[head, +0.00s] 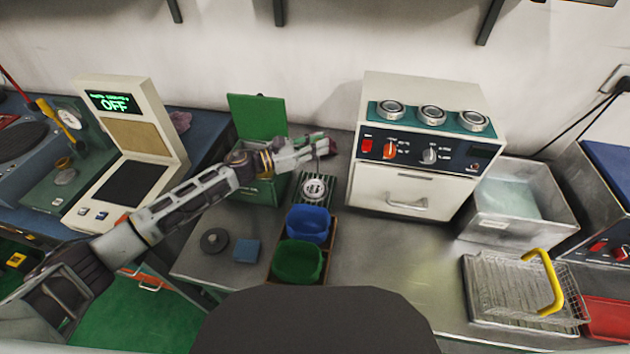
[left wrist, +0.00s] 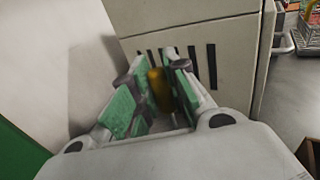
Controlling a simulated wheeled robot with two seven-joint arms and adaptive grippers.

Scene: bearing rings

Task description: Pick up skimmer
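My left gripper (head: 316,147) is above the back of the bench, between the open green box (head: 256,110) and the white heater unit (head: 410,185). Its two green-padded fingers stand apart; they also show in the left wrist view (left wrist: 157,88). There, a narrow yellow-brown piece (left wrist: 158,90), perhaps the skimmer's handle, shows between the fingers. I cannot tell whether either finger touches it. A small dark reddish shape (head: 331,147) sits by the fingertips in the head view. My right gripper is not in view.
Blue (head: 308,224) and green (head: 298,261) bins stand below my gripper. A metal tub (head: 510,203) and a yellow-handled wire basket (head: 515,292) are at right. The heater's vented side is close to my fingers. The bench centre is clear.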

